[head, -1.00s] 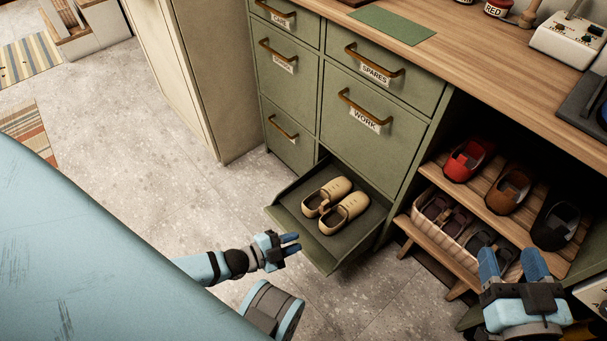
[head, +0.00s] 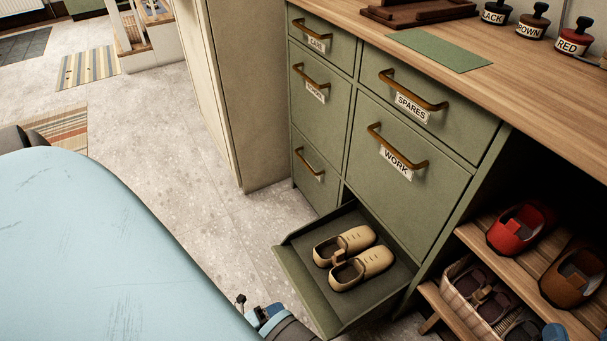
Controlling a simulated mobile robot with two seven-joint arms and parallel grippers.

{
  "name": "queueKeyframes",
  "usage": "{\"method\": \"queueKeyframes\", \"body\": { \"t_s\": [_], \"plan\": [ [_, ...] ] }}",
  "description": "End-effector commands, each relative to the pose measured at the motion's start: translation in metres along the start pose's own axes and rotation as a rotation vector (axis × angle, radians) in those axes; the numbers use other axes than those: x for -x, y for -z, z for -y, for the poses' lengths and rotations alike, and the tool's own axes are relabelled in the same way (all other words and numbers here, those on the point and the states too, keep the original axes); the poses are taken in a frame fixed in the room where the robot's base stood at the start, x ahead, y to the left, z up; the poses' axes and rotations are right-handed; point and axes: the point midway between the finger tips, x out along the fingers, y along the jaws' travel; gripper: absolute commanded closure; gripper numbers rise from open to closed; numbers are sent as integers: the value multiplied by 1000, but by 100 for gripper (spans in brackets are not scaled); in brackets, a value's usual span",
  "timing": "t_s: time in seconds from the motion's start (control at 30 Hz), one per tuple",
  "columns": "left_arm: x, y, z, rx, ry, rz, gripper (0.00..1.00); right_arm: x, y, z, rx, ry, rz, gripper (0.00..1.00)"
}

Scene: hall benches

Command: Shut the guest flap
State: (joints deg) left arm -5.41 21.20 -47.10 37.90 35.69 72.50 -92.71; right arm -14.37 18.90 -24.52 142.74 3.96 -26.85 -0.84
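The open flap (head: 305,293) is at the bottom of the green cabinet, tilted outward. A pair of beige slippers (head: 352,257) lies inside it. No label shows on its front, so I cannot read that it is the guest one. My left gripper (head: 265,314) is at the bottom edge, just left of the flap's near end and apart from it as far as I can see. It is partly cut off and its fingers are unclear. Only the blue fingertips of my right gripper (head: 578,334) show at the bottom right, apart from each other.
Shut drawers marked SPARES (head: 412,107) and WORK (head: 396,160) sit above the flap. A shoe rack (head: 470,238) with a red shoe (head: 519,228) and a basket (head: 459,287) stands to the right. A beige cabinet (head: 245,90) is at left. The floor (head: 215,225) left of the flap is clear.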

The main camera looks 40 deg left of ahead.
Motion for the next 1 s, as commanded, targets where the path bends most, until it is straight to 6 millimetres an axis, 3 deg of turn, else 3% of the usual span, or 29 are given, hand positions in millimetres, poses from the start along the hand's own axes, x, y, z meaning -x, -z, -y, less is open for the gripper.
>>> {"method": "queueKeyframes", "body": {
  "t_s": [0.2, 0.4, 0.83, 0.87, 0.93, 1.0],
  "plan": [
    [-49, 0, 0, 0, 2, -2, 78, 0, -1, -1, 14, -1, -8, 41],
    [-77, 0, -1, 0, -1, -1, 78, -1, -1, -2, 30, -2, -17, 41],
    [-88, 0, 0, 1, -2, -1, 78, -1, -1, -2, 40, -1, -19, 41],
    [-88, 0, 0, 1, -2, -1, 80, -1, -1, -2, 40, -1, -20, 41],
    [-88, 0, 0, 1, -2, -1, 96, -1, 0, -2, 41, -1, -20, 41],
    [-88, 0, 0, 1, -2, -1, 100, -1, 0, -2, 41, -1, -21, 41]
  ]
}}
